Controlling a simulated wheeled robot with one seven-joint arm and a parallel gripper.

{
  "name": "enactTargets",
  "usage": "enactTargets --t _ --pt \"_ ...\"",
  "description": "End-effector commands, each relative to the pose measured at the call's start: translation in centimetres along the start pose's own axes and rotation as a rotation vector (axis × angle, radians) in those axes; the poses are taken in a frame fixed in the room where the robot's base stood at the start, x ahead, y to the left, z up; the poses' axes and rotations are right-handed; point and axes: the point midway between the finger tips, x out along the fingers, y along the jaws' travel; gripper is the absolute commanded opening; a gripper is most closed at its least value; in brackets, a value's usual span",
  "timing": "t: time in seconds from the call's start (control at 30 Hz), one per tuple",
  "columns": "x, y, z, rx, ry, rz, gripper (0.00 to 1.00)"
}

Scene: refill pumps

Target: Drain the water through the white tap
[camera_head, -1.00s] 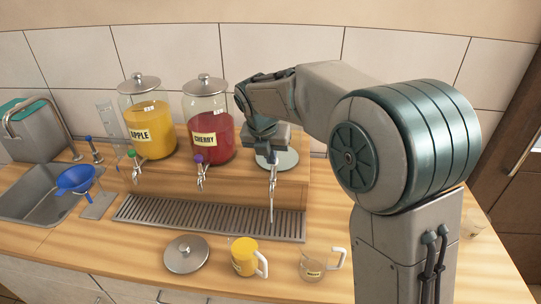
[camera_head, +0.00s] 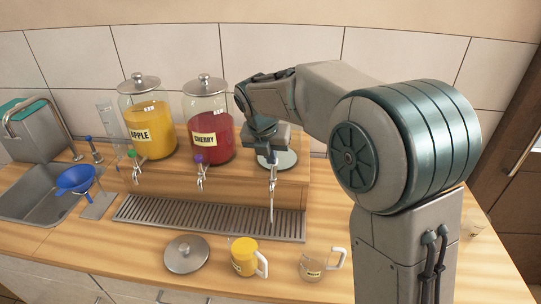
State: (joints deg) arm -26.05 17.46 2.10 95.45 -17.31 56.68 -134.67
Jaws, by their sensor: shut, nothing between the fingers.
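The white tap (camera_head: 272,184) is on the front of the wooden stand at the right, above the drip grate (camera_head: 205,218). A thin, pale vertical streak (camera_head: 271,210) runs from it down to the grate, apparently water flowing. Behind the tap, only a round, pale glass part (camera_head: 288,160) of its vessel shows; my arm and gripper hide the rest. My gripper (camera_head: 268,158) points down just above the tap, shut and empty. Whether its fingers touch the tap handle cannot be told.
Apple (camera_head: 149,118) and cherry (camera_head: 206,120) jars stand to the left. In front are a loose lid (camera_head: 185,254), a yellow-filled mug (camera_head: 243,257) and a clear mug (camera_head: 312,265). A blue funnel (camera_head: 76,180) is by the sink (camera_head: 38,195).

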Motion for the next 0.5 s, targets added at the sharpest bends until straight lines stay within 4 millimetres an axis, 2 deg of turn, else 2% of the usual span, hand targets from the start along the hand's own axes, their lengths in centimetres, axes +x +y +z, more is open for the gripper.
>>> enactTargets --t 0.17,0.5 --pt "0.0 0.0 -0.1 0.000 0.003 -0.002 0.00" --pt "-1.5 -0.1 0.5 0.000 0.001 -0.001 0.00"
